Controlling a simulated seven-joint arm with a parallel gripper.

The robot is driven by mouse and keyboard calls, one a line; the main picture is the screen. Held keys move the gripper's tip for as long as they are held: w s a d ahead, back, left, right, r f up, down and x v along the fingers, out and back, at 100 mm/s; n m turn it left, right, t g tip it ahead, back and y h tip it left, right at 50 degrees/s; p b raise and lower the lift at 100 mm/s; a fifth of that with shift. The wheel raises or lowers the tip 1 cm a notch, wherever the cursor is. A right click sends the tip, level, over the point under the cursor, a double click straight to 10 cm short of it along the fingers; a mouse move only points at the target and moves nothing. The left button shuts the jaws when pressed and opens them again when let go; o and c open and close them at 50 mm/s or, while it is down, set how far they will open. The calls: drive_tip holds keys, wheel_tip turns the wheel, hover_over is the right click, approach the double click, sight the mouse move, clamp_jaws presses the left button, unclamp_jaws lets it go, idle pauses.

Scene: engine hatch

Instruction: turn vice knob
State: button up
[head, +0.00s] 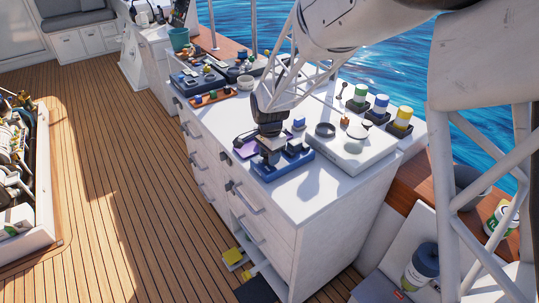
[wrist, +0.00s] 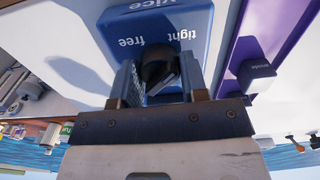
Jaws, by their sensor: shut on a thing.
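The vice's blue base (head: 272,176) sits on the white cabinet top near its front edge. In the wrist view the blue base (wrist: 205,22) carries the labels "vice", "tight" and "free", which read upside down. A black knob (wrist: 157,62) stands between my two fingers there. My gripper (wrist: 160,85) is shut on the knob, one finger on each side. In the head view my gripper (head: 270,143) is over the vice and hides the knob. The knob's exact pointing direction is hard to tell.
A purple tray (head: 246,145) lies just left of the vice; its edge shows in the wrist view (wrist: 265,40). A white plate (head: 345,143) with a dark ring (head: 325,130) is to the right. Colored jars (head: 380,104) stand behind.

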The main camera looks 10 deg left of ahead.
drive_tip(key=shift+m, duration=0.3)
drive_tip(key=o, duration=0.9)
drive_tip(key=shift+r, duration=0.1)
drive_tip(key=shift+r, duration=3.85)
